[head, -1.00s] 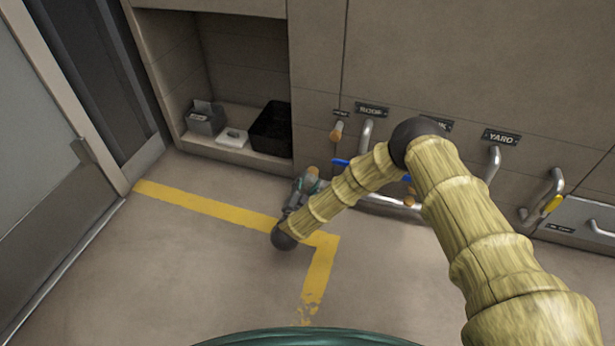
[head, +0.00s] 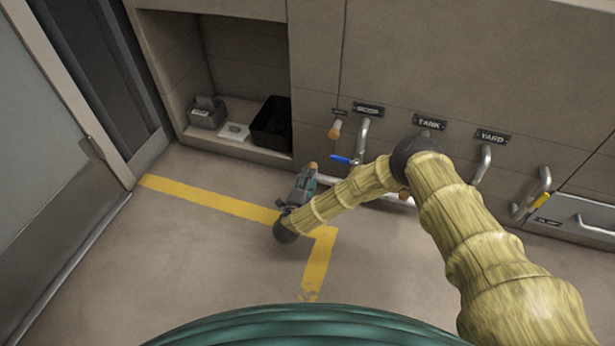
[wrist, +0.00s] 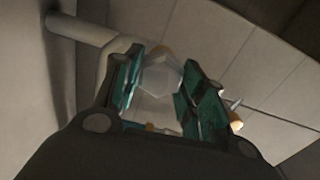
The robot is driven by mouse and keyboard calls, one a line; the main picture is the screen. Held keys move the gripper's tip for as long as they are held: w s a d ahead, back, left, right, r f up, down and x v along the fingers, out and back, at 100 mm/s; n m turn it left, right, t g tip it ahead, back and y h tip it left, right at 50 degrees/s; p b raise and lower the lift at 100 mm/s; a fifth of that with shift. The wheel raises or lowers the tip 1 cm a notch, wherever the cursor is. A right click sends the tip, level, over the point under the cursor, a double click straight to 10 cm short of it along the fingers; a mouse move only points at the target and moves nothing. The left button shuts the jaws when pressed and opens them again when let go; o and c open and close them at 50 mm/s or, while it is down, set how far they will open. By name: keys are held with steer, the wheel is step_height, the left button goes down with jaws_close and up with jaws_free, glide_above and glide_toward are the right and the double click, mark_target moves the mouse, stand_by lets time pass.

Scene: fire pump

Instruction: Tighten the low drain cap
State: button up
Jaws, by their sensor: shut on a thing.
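The low drain cap (wrist: 160,78) shows in the wrist view as a pale grey, faceted piece between the two teal finger pads. My gripper (wrist: 158,92) is shut on it, with one pad on each side. In the head view my gripper (head: 305,178) is low near the floor, by the foot of the panel wall. The cap cannot be made out there; a small orange-brown tip shows just beyond the fingers.
A pale pipe (wrist: 75,27) runs beside the cap in the wrist view. A blue lever (head: 341,159) and an orange-tipped handle (head: 335,131) are close by. Pipe handles stand under the TANK (head: 430,122) and YARD (head: 492,137) plates. A black bin (head: 272,124) sits in the niche. Floor is clear.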

steer(key=shift+f+m, duration=0.1)
steer(key=shift+m, duration=3.7)
steer(key=o, duration=1)
steer(key=shift+s, duration=0.1)
steer(key=v, duration=1.2)
